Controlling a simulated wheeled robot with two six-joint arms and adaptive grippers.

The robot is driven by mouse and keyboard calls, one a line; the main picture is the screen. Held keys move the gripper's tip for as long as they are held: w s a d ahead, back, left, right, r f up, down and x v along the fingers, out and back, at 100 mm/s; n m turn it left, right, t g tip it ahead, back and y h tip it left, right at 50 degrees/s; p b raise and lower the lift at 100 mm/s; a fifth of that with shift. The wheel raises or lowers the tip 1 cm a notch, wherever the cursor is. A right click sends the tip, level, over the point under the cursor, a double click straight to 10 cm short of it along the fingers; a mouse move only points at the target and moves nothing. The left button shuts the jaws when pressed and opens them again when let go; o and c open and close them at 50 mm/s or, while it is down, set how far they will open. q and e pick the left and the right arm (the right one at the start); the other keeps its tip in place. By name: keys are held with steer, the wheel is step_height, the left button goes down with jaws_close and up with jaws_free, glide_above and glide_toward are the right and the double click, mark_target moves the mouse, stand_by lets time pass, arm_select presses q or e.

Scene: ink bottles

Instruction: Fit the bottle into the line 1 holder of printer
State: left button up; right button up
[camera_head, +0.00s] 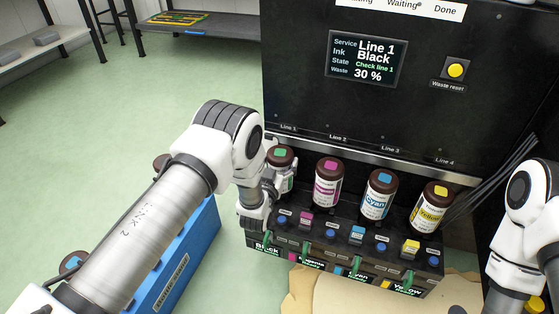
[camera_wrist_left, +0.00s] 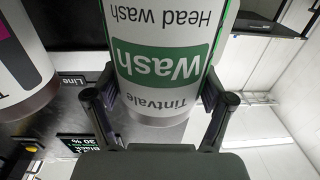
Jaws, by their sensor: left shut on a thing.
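My left gripper (camera_head: 268,190) is shut on a white bottle (camera_head: 284,180) with a dark cap and a green top mark, at the line 1 place of the printer (camera_head: 300,85). In the left wrist view the gripper (camera_wrist_left: 160,103) has a finger on each side of this bottle (camera_wrist_left: 165,95), whose upside-down green label reads "Wash", "Head wash". The bottle looks upright. Its base is hidden, so I cannot tell whether it is seated in the line 1 holder. The front label below line 1 reads "Black" (camera_head: 264,248). My right gripper is out of view.
Magenta (camera_head: 327,190), cyan (camera_head: 376,203) and yellow (camera_head: 431,216) bottles stand in lines 2 to 4. The screen (camera_head: 367,59) reads "Line 1 Black, Check line 1, Waste 30 %". A blue crate (camera_head: 190,255) is left of the holder row, partly behind my left arm.

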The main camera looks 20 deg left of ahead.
arm_select(q)
steer(key=o, duration=1.7)
steer(key=shift+f, duration=0.1)
